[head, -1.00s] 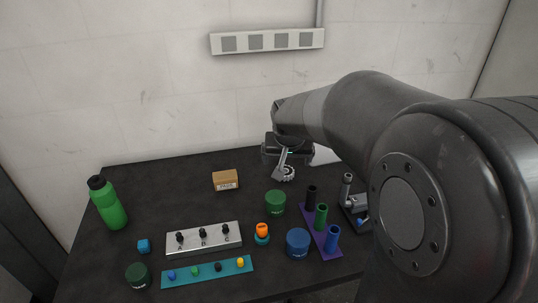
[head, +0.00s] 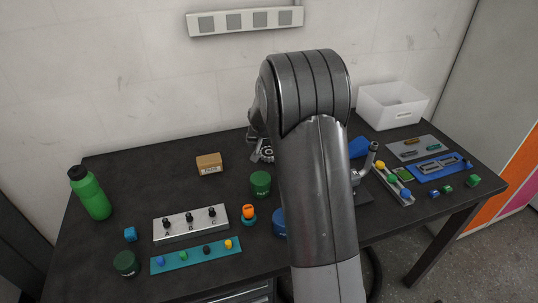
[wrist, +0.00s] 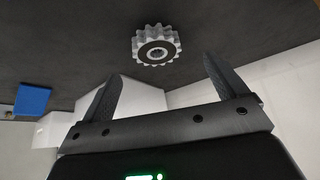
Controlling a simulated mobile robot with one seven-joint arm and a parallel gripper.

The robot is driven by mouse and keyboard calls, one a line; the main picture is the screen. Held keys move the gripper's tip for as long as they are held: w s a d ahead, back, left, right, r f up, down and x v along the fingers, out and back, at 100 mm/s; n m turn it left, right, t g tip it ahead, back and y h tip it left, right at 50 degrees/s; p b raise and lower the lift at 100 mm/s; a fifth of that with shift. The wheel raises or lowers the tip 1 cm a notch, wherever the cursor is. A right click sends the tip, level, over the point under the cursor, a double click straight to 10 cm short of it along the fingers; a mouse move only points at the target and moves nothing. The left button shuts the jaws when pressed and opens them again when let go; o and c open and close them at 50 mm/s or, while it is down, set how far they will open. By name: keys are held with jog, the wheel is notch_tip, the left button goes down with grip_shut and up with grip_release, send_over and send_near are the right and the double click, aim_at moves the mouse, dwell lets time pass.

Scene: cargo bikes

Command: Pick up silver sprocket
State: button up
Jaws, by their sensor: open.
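The silver sprocket (head: 268,155) lies on the dark table towards the back, partly hidden by my arm in the head view. My gripper (wrist: 161,67) is open and empty. Its two fingers stand to either side of the sprocket in that picture, and the sprocket appears beyond the fingertips, apart from them. In the head view my gripper (head: 257,150) is mostly hidden behind my arm, close to the sprocket.
A cardboard box (head: 209,163) lies left of the sprocket and a green round container (head: 260,183) in front of it. A knob panel (head: 190,224), a teal strip (head: 196,256) and a green bottle (head: 91,193) stand further left. A white bin (head: 393,106) stands back right.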

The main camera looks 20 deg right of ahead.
aim_at(269, 151)
jog(key=shift+d+x, duration=0.2)
jog(key=shift+x, duration=2.8)
jog(key=shift+s+r, duration=0.1)
jog(key=c, duration=1.3)
